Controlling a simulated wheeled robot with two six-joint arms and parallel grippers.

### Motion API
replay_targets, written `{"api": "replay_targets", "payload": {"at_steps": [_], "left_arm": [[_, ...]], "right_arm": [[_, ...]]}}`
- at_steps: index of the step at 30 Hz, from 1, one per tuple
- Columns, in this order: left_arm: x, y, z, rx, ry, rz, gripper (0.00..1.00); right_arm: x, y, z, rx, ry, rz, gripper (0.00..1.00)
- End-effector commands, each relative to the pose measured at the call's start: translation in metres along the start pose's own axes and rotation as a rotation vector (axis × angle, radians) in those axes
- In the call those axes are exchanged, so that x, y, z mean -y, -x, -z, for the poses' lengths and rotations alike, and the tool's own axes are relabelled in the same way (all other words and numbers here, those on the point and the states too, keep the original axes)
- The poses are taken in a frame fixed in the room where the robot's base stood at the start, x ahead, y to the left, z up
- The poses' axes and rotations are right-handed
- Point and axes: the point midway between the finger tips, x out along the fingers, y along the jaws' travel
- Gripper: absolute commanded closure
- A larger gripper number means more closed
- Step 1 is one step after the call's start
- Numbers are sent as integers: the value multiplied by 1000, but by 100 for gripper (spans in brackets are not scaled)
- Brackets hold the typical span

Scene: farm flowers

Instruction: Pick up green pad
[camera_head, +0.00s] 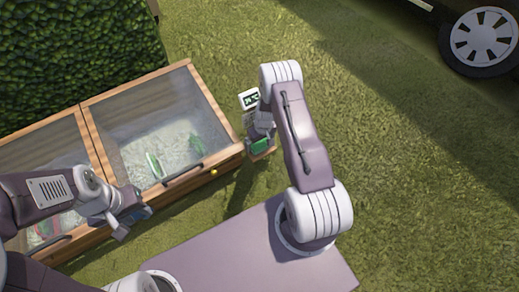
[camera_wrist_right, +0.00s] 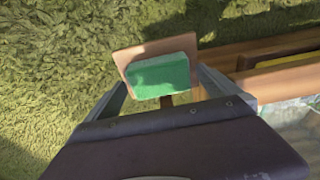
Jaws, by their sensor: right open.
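The green pad (camera_head: 260,145) rests on a small wooden board (camera_wrist_right: 127,57) beside the wooden box's right corner. In the right wrist view, the pad (camera_wrist_right: 158,76) is a green block lying between the fingers. My right gripper (camera_wrist_right: 165,88) is open, with one finger on either side of the pad; I cannot tell whether they touch it. In the head view, my right arm partly covers this area. My left gripper (camera_head: 132,218) is over the front of the wooden box, and its jaw opening is unclear.
A wooden box with glass lids (camera_head: 215,160) stands at left, with green plants inside. A hedge (camera_head: 75,50) is behind it. A small white sign (camera_head: 249,98) is near my right wrist. Open grass lies to the right, with a vehicle wheel (camera_head: 483,40) at top right.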

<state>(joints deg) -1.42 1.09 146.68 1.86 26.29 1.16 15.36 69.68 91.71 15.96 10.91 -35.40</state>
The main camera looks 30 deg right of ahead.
Motion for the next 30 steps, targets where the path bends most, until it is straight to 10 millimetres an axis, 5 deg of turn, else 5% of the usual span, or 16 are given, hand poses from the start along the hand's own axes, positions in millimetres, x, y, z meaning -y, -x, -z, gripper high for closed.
{"api": "replay_targets", "payload": {"at_steps": [6,12,14,22,30], "left_arm": [[0,0,0,0,0,0,64],[0,0,0,0,0,0,64],[0,0,0,0,0,0,64],[0,6,1,0,0,0,64],[-1,42,4,-1,0,0,64]], "right_arm": [[0,-1,0,0,0,0,3],[0,-1,0,0,0,0,57],[0,-1,0,0,0,0,64],[0,7,2,-1,0,0,64],[-4,52,1,2,-6,0,64]]}}
